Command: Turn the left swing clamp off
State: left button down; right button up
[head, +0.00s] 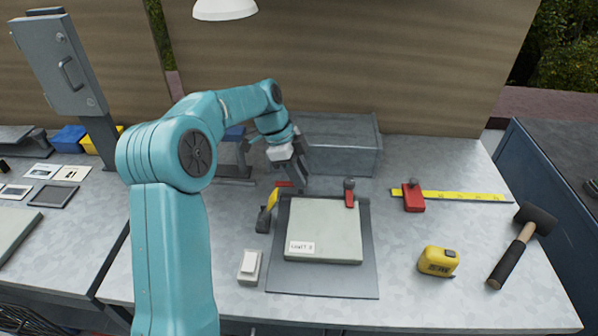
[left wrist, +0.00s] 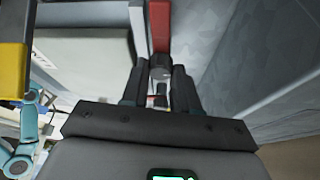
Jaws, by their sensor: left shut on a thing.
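The left swing clamp (head: 284,184) shows as a short red bar at the back left corner of the fixture plate (head: 330,283). The bar points left, clear of the pale panel (head: 324,235). My left gripper (head: 304,182) reaches down at that corner. In the left wrist view, its dark fingers (left wrist: 160,85) are shut on the clamp's dark round knob (left wrist: 160,68), with the red bar (left wrist: 159,25) running away from it. The fingers partly hide the knob. The right swing clamp (head: 349,193) has its red bar over the panel's back edge. My right gripper is not in view.
A grey bin (head: 345,150) stands behind the gripper. A yellow-and-black tool (head: 268,210) stands just left of the plate, with a white switch box (head: 249,266) in front. A red block, yellow ruler, tape measure (head: 438,261) and mallet (head: 522,245) lie to the right.

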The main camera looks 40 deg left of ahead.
pick_arm(q)
jog(key=c, duration=0.8)
grip_release()
jog(key=shift+c, duration=0.2)
jog(key=p+v, duration=0.1)
jog(key=v, duration=1.1)
jog(key=shift+p, duration=0.35)
jog(key=shift+d, duration=0.1)
